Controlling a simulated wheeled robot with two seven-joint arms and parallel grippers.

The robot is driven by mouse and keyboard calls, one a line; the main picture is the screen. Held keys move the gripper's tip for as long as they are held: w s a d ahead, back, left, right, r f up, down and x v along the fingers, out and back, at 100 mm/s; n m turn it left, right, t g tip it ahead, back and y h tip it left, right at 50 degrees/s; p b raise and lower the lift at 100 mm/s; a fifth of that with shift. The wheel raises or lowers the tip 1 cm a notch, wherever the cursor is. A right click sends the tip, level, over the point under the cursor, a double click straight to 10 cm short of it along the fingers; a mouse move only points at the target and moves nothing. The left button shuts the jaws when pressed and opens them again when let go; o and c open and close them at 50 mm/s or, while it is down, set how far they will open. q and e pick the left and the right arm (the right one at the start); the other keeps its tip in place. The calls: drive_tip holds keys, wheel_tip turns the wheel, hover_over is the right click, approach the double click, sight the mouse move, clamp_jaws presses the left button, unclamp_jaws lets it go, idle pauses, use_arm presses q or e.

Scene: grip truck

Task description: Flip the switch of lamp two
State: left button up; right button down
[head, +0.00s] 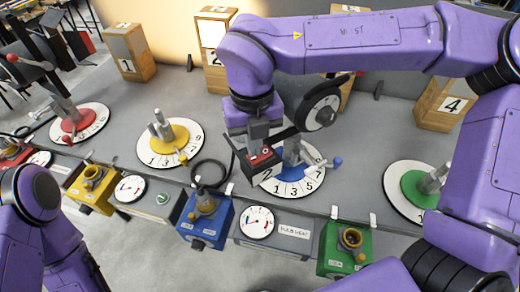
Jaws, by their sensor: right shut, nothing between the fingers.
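A small black switch box (247,178) with a red top and a "2" on its front stands near the middle of the grey bench. My right gripper (259,143) points down from the purple arm directly over this box. Its fingers are shut with nothing between them, close to the red top; I cannot tell whether they touch it. The wooden lamp block marked 2 (211,32) stands at the back, partly hidden behind my right arm. My left arm shows at the lower left, but its gripper is out of view.
A blue dial (292,172) with a lever is right of the switch box, and a yellow dial (170,140) is left. Blue (205,222) and green (346,252) boxes line the front edge. Wooden blocks 1 (128,55) and 4 (446,103) stand behind.

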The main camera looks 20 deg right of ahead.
wheel_tip(320, 180, up, 6)
drive_tip(key=p, duration=0.4)
drive_tip(key=shift+s+f, duration=0.1)
drive_tip(key=shift+f, duration=0.1)
drive_tip(key=shift+f, duration=0.1)
